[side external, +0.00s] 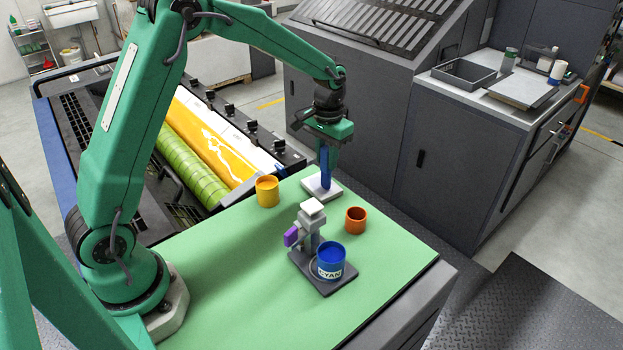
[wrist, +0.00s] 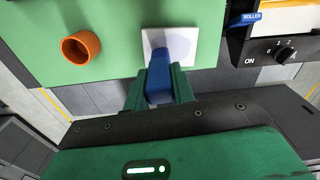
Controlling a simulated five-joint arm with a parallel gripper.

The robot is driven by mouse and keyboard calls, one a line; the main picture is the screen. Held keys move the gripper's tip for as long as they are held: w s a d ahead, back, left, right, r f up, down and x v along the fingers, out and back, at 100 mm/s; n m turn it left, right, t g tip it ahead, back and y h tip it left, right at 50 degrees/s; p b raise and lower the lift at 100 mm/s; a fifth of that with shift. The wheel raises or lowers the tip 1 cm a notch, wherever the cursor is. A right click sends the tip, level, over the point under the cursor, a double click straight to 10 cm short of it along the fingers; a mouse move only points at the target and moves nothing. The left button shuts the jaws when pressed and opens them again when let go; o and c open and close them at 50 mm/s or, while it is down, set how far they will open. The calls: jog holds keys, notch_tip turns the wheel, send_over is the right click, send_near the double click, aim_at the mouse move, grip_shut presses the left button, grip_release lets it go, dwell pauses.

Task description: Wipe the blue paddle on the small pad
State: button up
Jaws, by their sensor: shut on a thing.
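The blue paddle (side external: 325,168) stands upright in my gripper (side external: 322,148), which is shut on it. It also shows in the wrist view (wrist: 158,75) between the two green fingers (wrist: 158,88). The small pad (side external: 312,190) is a white square at the far edge of the green table. The paddle's lower end is over the pad, and I cannot tell for sure whether it touches. In the wrist view the pad (wrist: 150,38) shows a faint bluish-grey patch to the right of the paddle.
An orange cup (side external: 356,220) and a yellow cup (side external: 267,191) stand either side of the pad. A blue CYAN tin (side external: 331,262) sits on a dark stand (side external: 322,284) with a purple part (side external: 291,236). The ink rollers (side external: 205,150) lie behind left. The front green table (side external: 230,300) is clear.

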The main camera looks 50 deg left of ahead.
jog(key=shift+s+d+f, duration=0.1)
jog(key=shift+d, duration=0.65)
jog(key=shift+a, duration=0.15)
jog(key=shift+a, duration=0.7)
jog(key=shift+a, duration=0.1)
jog(key=shift+a+r, duration=0.2)
jog(key=shift+a, duration=0.5)
jog(key=shift+w+a, duration=0.1)
jog(key=shift+w, duration=0.1)
jog(key=shift+a+f, duration=0.1)
jog(key=shift+a, duration=0.6)
